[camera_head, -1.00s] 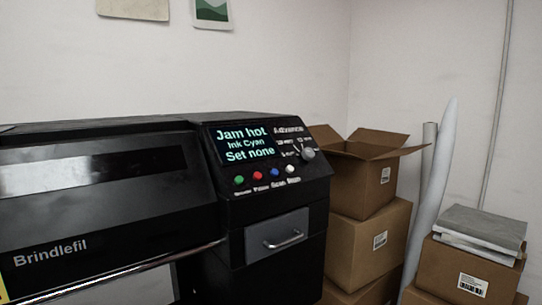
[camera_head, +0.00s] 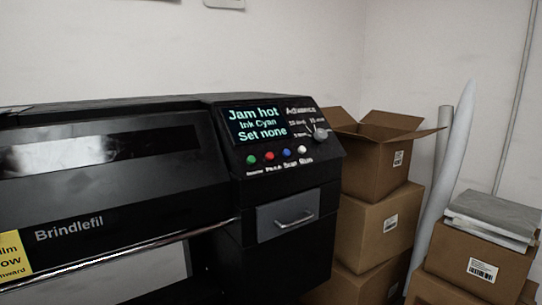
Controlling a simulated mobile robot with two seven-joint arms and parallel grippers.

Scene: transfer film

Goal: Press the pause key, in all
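A large black printer (camera_head: 110,190) marked "Brindlefil" fills the left and middle of the head view. Its control panel has a lit screen (camera_head: 256,124) reading "Jam hot, Ink Cyan, Set none". Below the screen is a row of coloured keys: green (camera_head: 251,159), red (camera_head: 269,156), blue (camera_head: 287,153) and white (camera_head: 302,149). Small labels sit under them; the one under the red key seems to read "Pause", but the print is blurred. A grey knob (camera_head: 320,133) is at the panel's right, under "Advance". Neither of my grippers is in view.
A drawer with a handle (camera_head: 295,219) is below the panel. An open carton (camera_head: 375,165) tops stacked boxes (camera_head: 375,228) right of the printer. White rolls (camera_head: 447,180) lean beside them. Another box (camera_head: 475,270) carries grey packages (camera_head: 492,214). A yellow notice (camera_head: 14,258) is at far left.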

